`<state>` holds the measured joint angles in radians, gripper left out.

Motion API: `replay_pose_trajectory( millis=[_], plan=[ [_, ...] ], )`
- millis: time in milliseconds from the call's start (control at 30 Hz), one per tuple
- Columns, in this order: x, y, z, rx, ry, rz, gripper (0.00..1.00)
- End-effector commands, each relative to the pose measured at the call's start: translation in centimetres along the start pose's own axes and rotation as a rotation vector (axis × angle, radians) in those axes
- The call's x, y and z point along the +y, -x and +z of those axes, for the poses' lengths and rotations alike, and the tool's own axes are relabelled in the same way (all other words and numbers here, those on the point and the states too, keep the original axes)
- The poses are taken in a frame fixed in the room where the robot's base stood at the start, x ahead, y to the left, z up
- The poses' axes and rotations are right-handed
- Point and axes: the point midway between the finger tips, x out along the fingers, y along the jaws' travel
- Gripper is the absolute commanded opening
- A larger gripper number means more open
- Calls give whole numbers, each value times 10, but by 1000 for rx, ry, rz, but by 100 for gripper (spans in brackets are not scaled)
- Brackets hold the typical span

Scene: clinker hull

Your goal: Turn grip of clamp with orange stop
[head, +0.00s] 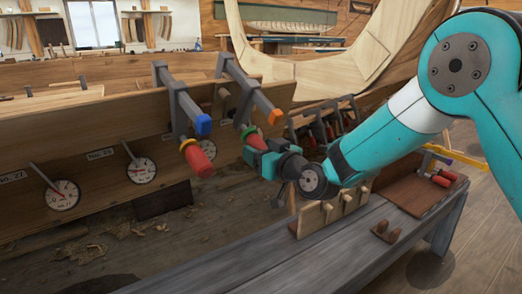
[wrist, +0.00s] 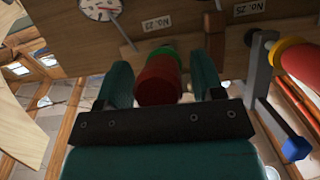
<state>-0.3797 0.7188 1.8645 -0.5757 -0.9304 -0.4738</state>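The clamp with the orange stop (head: 275,117) hangs on the hull plank, its grey bar jutting toward me. Its red grip (wrist: 158,82) with a green collar (wrist: 162,52) points at my palm in the wrist view. My gripper (head: 257,155) has its teal fingers on either side of this grip. In the wrist view my gripper (wrist: 161,75) shows narrow gaps beside the grip, so it looks open around it. In the head view the fingers cover most of the grip. The orange stop is not visible in the wrist view.
A second clamp with a blue stop (head: 203,125) and red grip (head: 198,160) is close on the left; its blue stop (wrist: 296,148) shows at right in the wrist view. Dials (head: 141,170) line the plank. A grey bench (head: 270,272) with a pegged block (head: 318,218) lies below.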

Motion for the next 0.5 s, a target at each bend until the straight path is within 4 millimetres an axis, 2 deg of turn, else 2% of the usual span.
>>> replay_pose_trajectory(
  millis=[33,167,200,500],
  plan=[
    [0,0,0,0,0,0,49],
    [0,0,0,0,0,0,19],
    [0,0,0,0,0,0,16],
    [1,0,1,3,-31,-15,16]
  ],
)
